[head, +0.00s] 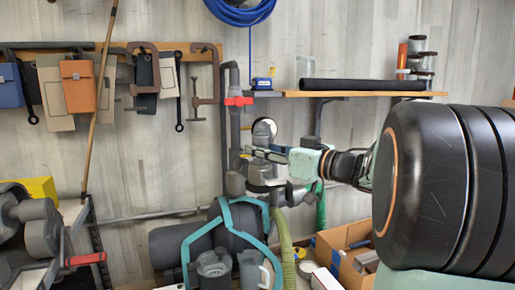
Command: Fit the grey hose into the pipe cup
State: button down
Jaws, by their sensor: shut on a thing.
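My gripper (264,154) reaches left from the mint-green wrist, in front of the wall just right of the grey pipe (231,120) with the red valve handle. It is shut on a grey piece that I take for the grey hose (264,129); a rounded grey end shows just above the fingers. Its lower part is hard to tell from the grey fittings below. A grey fitting (236,183) at the pipe's lower end may be the pipe cup. Whether the hose touches it cannot be told.
A wooden shelf (370,94) with a black tube (362,85) is above the arm. Below are a teal-framed holder (188,252) with grey containers, a green hose (287,260) and a cardboard box (345,240). Tools hang at left.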

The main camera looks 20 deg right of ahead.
jog(key=c, duration=1.5)
grip_release()
jog(key=shift+o, duration=0.2)
jog(key=v, duration=1.2)
jog(key=shift+r, duration=0.1)
